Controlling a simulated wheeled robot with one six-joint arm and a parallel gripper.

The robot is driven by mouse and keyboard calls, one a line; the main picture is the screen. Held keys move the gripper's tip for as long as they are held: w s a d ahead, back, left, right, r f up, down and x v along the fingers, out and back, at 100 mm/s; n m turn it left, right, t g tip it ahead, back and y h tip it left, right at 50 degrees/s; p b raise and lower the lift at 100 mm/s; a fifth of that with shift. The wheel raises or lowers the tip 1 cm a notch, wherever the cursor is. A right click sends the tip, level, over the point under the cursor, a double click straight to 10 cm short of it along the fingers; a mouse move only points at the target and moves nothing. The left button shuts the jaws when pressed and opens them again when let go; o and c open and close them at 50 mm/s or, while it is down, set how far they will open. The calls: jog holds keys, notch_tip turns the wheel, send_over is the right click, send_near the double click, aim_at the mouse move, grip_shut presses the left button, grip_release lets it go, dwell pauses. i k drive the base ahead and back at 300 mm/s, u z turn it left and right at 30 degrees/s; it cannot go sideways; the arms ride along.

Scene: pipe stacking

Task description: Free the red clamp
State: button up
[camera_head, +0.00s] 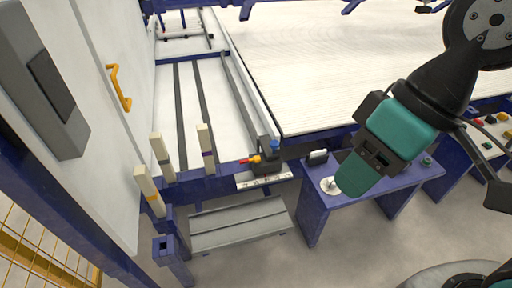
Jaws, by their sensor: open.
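A small red and orange clamp (250,159) shows at the front right corner of the white conveyor-like frame. It sits beside a dark block (267,157) with a blue knob on top, just above a ruled white strip. Whether the clamp is tight or loose cannot be told. My gripper (331,185) is at the end of my black and teal arm, to the right of the clamp and apart from it, over the small blue table. Its jaws are hard to make out; I see nothing held in them.
The blue table (316,214) carries a small dark box (317,157). Several pale upright posts (161,158) stand left of the clamp. A grey step (238,224) lies below. A white cabinet with a yellow handle (120,88) is at left; a large pale board (330,55) lies behind.

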aim_at(257, 159)
jog(key=u, duration=0.35)
jog(key=i, duration=0.95)
jog(key=u, duration=0.55)
